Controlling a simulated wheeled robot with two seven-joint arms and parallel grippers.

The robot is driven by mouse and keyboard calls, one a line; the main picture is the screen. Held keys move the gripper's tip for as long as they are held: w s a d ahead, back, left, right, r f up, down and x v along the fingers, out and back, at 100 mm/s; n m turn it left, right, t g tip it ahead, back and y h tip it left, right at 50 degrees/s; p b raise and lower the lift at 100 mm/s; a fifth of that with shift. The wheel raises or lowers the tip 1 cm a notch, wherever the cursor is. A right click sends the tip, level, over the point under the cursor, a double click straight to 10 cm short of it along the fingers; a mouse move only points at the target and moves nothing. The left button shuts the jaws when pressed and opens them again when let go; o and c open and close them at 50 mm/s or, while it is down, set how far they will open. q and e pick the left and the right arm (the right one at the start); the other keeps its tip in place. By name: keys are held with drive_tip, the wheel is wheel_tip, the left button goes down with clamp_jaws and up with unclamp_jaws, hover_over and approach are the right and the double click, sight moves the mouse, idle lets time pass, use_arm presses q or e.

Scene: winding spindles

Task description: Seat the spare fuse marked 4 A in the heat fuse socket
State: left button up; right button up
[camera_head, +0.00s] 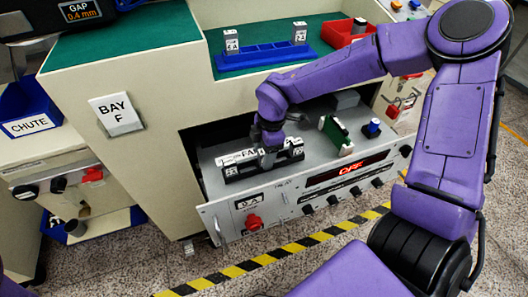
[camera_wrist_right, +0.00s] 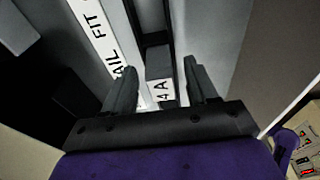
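The 4 A fuse (camera_wrist_right: 162,92), a grey block with a white label, sits between the fingers of my right gripper (camera_wrist_right: 160,80) in the wrist view. Gaps show between the fuse and both fingers. In the head view my right gripper (camera_head: 268,152) is low over the black fuse holder (camera_head: 262,170) on the opened drawer, and hides its middle. White-labelled fuses stand at the holder's left end (camera_head: 231,171) and right end (camera_head: 297,153). I cannot read which socket is heat, or tell how deep the 4 A fuse sits. My left gripper is out of view.
A blue rack (camera_head: 262,58) with two labelled fuses (camera_head: 232,41) stands on the green top, beside a red bin (camera_head: 340,38). A green board (camera_head: 335,130) and a blue knob (camera_head: 373,128) stand on the drawer. Its front panel (camera_head: 285,200) carries a red "OFF" display.

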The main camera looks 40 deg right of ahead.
wheel_tip(320, 180, up, 12)
drive_tip(key=d+p, duration=0.1)
drive_tip(key=shift+s+d, duration=0.25)
drive_tip(key=shift+d, duration=0.15)
drive_tip(key=shift+r, duration=0.1)
